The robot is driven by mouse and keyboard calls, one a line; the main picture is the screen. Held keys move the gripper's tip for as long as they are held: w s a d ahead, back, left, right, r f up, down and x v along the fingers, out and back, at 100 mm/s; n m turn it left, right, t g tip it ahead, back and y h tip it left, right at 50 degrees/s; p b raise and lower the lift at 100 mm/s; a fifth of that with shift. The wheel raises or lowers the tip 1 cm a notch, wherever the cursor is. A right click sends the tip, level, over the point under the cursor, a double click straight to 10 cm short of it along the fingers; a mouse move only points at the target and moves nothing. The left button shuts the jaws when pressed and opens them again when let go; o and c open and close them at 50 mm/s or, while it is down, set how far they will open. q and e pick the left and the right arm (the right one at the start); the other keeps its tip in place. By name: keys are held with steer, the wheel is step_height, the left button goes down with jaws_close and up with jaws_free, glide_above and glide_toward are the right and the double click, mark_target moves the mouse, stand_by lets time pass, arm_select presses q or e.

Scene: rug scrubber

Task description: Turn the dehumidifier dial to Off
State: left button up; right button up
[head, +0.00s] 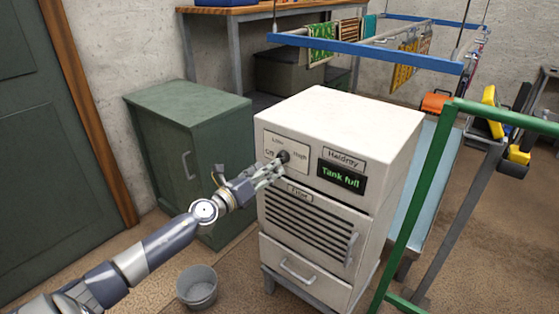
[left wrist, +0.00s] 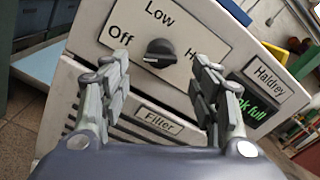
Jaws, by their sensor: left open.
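The white dehumidifier (head: 335,225) stands in the middle of the head view, its display (head: 341,176) reading "Tank full". Its black dial (left wrist: 160,54) shows in the left wrist view on a plate marked Off, Low and High. The dial also shows at the fingertips in the head view (head: 284,156). A pale mark on the dial lies toward its left side, on the Off side; its exact setting I cannot tell. My left gripper (head: 272,170) is open in front of the dial, its fingers (left wrist: 160,90) apart on either side and below it. My right gripper is out of view.
A green cabinet (head: 190,150) stands left of the dehumidifier, and a grey bucket (head: 197,287) is on the floor in front. A green metal frame (head: 413,210) rises close on the right. A blue hanging rail (head: 370,52) is behind.

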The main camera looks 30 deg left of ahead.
mark_target(281, 159)
arm_select(q)
steer(key=shift+w+d, duration=0.2)
steer(key=shift+w, duration=2.8)
steer(key=c, duration=1.1)
